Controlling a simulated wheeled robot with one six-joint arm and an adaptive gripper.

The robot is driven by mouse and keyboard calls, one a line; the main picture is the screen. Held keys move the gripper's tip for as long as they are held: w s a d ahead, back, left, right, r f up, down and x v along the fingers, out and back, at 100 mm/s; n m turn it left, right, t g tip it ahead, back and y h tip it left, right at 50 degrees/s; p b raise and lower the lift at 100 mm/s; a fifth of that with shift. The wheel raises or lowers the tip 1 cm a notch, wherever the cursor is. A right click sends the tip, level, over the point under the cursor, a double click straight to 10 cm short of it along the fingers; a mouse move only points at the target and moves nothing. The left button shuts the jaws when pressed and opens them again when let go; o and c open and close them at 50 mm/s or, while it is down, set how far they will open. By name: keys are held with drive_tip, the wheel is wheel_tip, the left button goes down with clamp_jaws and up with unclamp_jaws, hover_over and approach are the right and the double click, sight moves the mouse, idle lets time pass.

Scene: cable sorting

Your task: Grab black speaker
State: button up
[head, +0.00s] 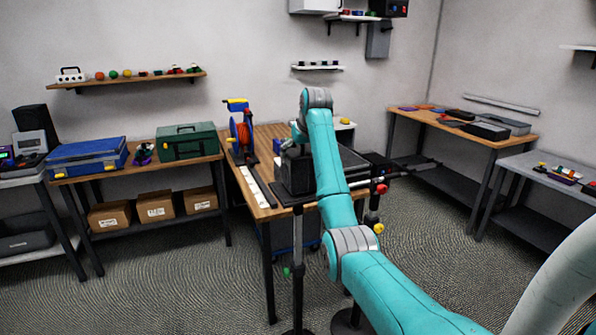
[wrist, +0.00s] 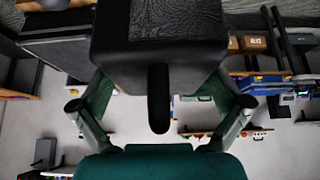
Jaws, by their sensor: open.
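A black box with a leather-like top (wrist: 160,20), which looks to be the speaker, fills the top middle of the wrist view. It stands on the middle table in the head view (head: 297,172), partly behind my arm. A rounded black piece hangs from its near side in the wrist view. My gripper (wrist: 161,103) is open, its fingers wide apart to either side of the box's near end. I see no clear contact. In the head view my gripper is mostly hidden behind my arm. Another upright black box (head: 31,118) stands at the far left.
On the middle table (head: 263,208) are a red-and-blue spool stand (head: 240,132) and a white strip. A larger dark case (head: 352,162) lies right of the box. A blue case (head: 87,158) and green case (head: 187,141) are on the left table. Floor is open between tables.

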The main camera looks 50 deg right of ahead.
drive_tip(key=shift+w, duration=0.1)
drive_tip(key=shift+c, duration=0.3)
drive_tip(key=c, duration=1.2)
drive_tip(key=shift+r, duration=0.1)
drive_tip(key=shift+c, duration=1)
